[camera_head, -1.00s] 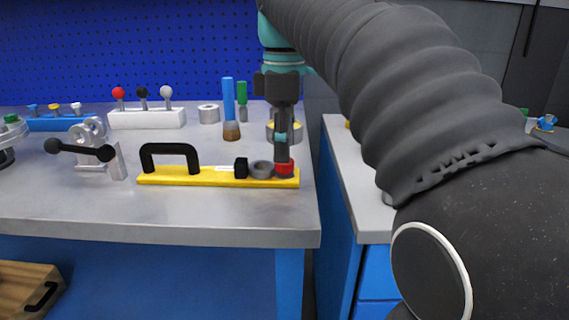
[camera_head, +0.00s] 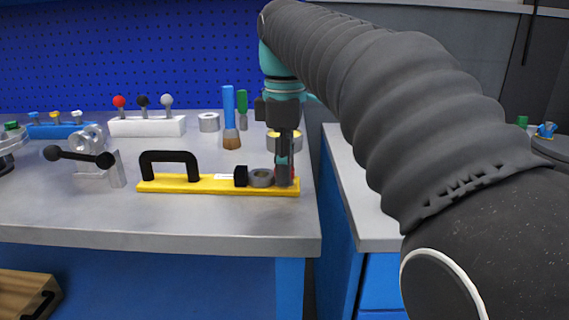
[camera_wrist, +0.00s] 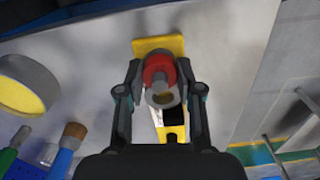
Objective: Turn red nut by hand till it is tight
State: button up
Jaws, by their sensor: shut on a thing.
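The red nut (camera_wrist: 158,70) sits at the right end of the yellow bar (camera_head: 217,185), which lies on the workbench. In the head view my gripper (camera_head: 284,178) comes down from above at that end and hides most of the nut. In the wrist view my gripper (camera_wrist: 160,82) has one finger on each side of the nut and is shut on it. A grey ring (camera_head: 261,177) sits just left of the nut on the bar, with a black block (camera_head: 241,175) beside it.
A black handle (camera_head: 170,160) rises from the bar's left part. A clamp with a black-knobbed lever (camera_head: 80,157) stands left. The bench front is clear.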

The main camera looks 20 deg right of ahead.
jog(key=shift+r+m+p, duration=0.2)
jog(key=shift+m+p, duration=0.75)
jog(key=shift+m, duration=0.15)
jog(key=shift+f+m+p, duration=0.2)
jog(key=shift+m+p, duration=0.3)
jog(key=shift+m, duration=0.7)
jog(key=o, duration=1.2)
jog(key=shift+c, duration=0.2)
notch_tip(320, 180, up, 12)
